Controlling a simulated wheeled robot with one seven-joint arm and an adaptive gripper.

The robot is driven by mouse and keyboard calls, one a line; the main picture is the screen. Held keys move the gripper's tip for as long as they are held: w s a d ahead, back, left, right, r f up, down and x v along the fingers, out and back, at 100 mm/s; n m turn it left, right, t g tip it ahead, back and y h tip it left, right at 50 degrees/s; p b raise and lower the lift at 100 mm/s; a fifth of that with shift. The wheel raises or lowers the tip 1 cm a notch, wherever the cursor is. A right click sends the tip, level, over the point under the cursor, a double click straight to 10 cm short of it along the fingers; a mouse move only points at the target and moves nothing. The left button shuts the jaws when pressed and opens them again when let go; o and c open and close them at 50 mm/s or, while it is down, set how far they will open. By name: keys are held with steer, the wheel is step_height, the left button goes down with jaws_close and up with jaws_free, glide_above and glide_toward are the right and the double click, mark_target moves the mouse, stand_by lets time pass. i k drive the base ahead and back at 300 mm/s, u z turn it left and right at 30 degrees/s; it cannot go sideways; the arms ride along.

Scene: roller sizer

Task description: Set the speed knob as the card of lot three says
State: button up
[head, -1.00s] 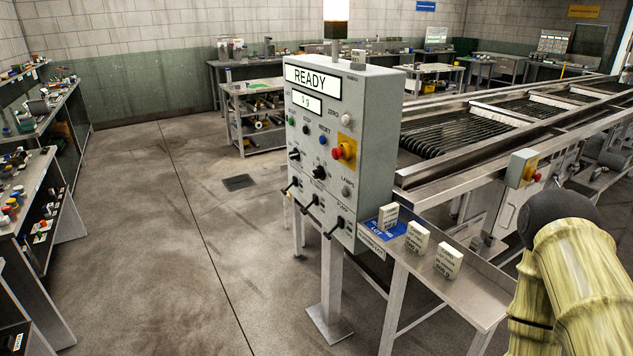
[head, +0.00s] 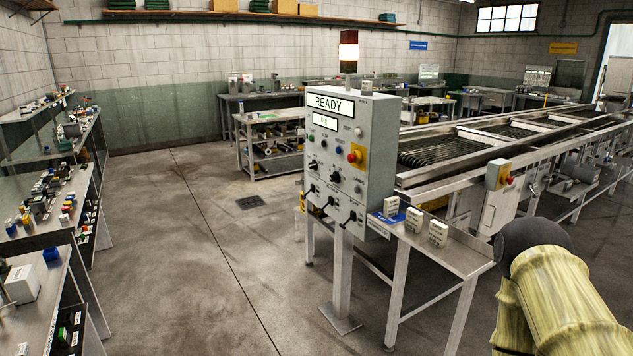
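The grey control cabinet (head: 376,130) stands on a post near the middle of the head view. Its top display (head: 328,102) reads READY, with a smaller display (head: 325,122) below it. Several black knobs and levers sit on its front; one black knob (head: 336,179) is in the middle of the panel. The knob labels and settings are too small to read. Several lot cards (head: 413,220) stand upright on a steel side table (head: 463,257) right of the cabinet, one on a blue mat. Their print is not legible. My gripper is out of view.
A red emergency button (head: 354,156) on yellow is on the cabinet. The roller sizer (head: 440,147) runs behind to the right. Shelves with small parts (head: 50,200) line the left. The floor (head: 200,250) in front of the cabinet is clear.

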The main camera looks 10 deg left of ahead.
mark_target(335, 177)
steer(key=u, duration=0.8)
steer(key=i, duration=0.9)
steer(key=u, duration=1.05)
steer(key=i, duration=1.55)
steer(key=z, duration=0.7)
steer(key=i, duration=0.9)
steer(key=z, duration=1.05)
